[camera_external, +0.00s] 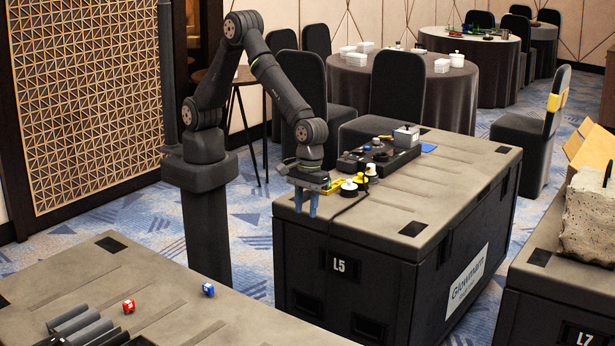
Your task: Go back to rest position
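My gripper (305,203) hangs at the left edge of the black case marked L5 (345,268), with its fingers pointing down. Two blue fingers show with a gap between them, and I see nothing held in the gap. My arm bends up from its dark column and reaches right and down to this spot. Just right of the gripper, yellow and white parts (349,188) stand on the case top, close to the gripper body. I cannot tell if they touch it.
A black device (380,157) with a grey box (406,136) sits on the L5 case. A rough stone block (588,215) stands at right. The case's front top is clear.

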